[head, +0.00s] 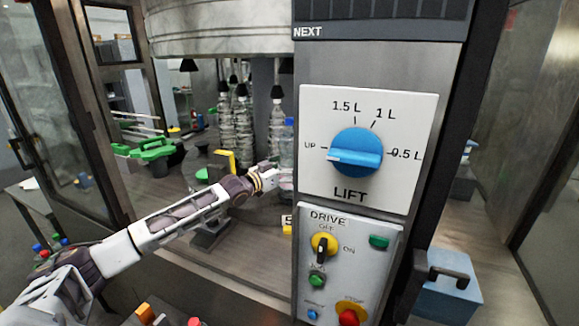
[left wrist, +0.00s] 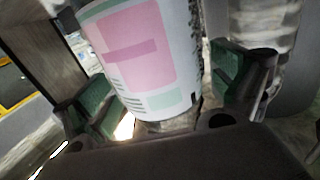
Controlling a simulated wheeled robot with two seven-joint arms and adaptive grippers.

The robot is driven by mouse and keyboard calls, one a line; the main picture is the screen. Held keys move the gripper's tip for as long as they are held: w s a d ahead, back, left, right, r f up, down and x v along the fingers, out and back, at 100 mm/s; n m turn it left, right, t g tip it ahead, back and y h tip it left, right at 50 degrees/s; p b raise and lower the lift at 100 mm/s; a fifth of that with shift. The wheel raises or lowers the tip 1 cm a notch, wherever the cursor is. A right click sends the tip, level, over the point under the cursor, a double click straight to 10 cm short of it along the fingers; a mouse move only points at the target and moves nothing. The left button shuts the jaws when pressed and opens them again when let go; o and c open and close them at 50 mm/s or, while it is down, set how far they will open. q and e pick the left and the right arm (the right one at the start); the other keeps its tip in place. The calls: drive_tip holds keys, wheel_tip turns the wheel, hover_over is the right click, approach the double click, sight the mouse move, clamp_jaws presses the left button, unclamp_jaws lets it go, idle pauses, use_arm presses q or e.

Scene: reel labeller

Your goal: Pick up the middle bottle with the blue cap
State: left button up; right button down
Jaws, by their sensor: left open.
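My left gripper (head: 272,178) reaches into the machine in the head view, partly hidden by the control panel. It is beside a clear bottle (head: 287,150) that appears to have a blue cap. In the left wrist view, a bottle with a pink and white label (left wrist: 140,55) stands between the open green-padded fingers of the left gripper (left wrist: 165,95). Its cap is out of that view. I cannot tell whether the pads touch it. A clear bottle (left wrist: 265,30) is behind the right-hand finger. My right gripper is not in view.
The control panel (head: 312,188) with its blue LIFT knob (head: 357,152) stands close on the right. Several clear ribbed bottles (head: 224,135) stand under dark nozzles. Green clamp-like parts (head: 155,148) and a yellow bracket (head: 228,160) are on the machine deck (head: 245,255).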

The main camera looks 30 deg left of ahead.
use_arm(q)
drive_tip(key=shift+w+d, duration=0.15)
drive_tip(key=shift+w, duration=0.1)
idle(0.4)
drive_tip(key=c, duration=1.9)
drive_tip(key=shift+r, duration=0.2)
drive_tip(key=shift+c, duration=0.3)
